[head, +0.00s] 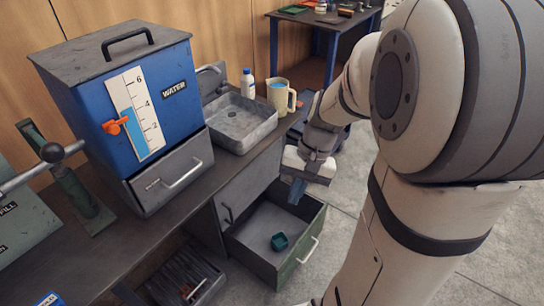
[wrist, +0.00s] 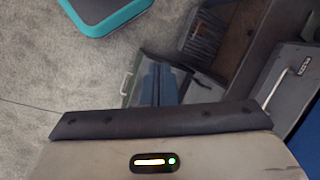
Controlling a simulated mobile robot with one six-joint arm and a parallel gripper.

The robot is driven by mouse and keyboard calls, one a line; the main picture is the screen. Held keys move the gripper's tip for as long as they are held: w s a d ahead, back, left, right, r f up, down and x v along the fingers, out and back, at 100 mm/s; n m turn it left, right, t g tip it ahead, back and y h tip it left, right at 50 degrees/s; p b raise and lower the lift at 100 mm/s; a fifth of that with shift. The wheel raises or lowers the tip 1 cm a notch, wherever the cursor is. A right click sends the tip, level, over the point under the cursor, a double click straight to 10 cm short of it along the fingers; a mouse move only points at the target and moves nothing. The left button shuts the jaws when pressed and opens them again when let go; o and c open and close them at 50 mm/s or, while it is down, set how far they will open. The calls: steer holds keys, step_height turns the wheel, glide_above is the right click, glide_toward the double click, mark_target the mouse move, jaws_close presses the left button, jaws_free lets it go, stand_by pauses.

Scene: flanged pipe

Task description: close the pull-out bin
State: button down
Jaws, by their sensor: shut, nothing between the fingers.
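The pull-out bin (head: 305,262) is a grey open-topped drawer with a green front and a pale bar handle (head: 300,250). Any contact with the bin cannot be made out.
The workbench (head: 120,232) carries a blue water tank (head: 150,110), a grey sink tray (head: 240,122), a bottle (head: 248,84) and a jug (head: 280,95). A dark slatted tray (head: 185,278) sits low, left of the bin. Floor (head: 345,225) is clear right of the bin's front.

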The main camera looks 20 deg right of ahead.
steer(key=w+d+f+m+t+y+b, duration=0.1)
steer(key=w+d+f+m+y+b, duration=0.2)
steer(key=f, duration=0.7)
steer(key=w+d+f+m+t+y+b, duration=0.1)
steer(key=w+d+f+m+y+b, duration=0.25)
steer(key=f, duration=0.75)
steer(key=w+d+f+m+t+y+b, duration=0.1)
steer(key=d+f+m+y+b, duration=0.3)
steer(key=f, duration=0.6)
steer(key=s+d+f+m+t+b, duration=0.1)
steer(key=d+f+m+t+b, duration=0.45)
steer(key=f, duration=0.75)
steer(key=m+t+h+b, duration=0.3)
steer(key=m+t+b, duration=0.4)
steer(key=m+b, duration=0.1)
glide_toward(297, 246)
steer(key=x, duration=0.6)
steer(key=shift+w+a+f, duration=0.15)
steer(key=shift+w+f, duration=0.25)
steer(key=shift+w, duration=0.1)
